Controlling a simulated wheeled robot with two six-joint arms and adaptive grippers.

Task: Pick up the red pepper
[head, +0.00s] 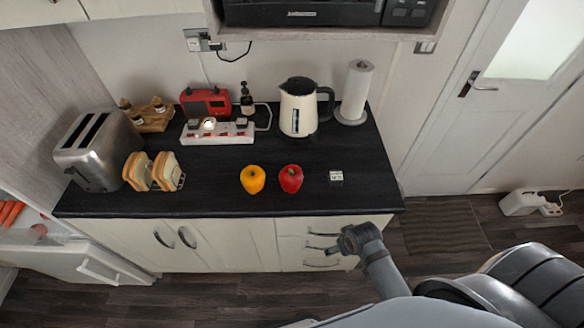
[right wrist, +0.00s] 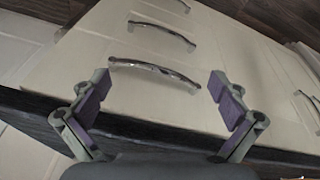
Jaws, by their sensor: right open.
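The red pepper (head: 291,178) stands upright on the dark worktop (head: 225,195), near its front edge. A yellow pepper (head: 253,179) stands just to its left, with a small gap. My right gripper (head: 349,240) is in front of the worktop's front edge, to the right of and nearer than the red pepper, apart from it. The right wrist view shows the right gripper (right wrist: 158,88) open and empty, its fingers facing the drawer fronts. The red pepper is not in that view. My left gripper is not in view.
A small white box (head: 336,176) lies right of the red pepper. Bread slices in racks (head: 153,172) and a toaster (head: 97,150) stand left. Drawer handles (right wrist: 155,72) project below the worktop.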

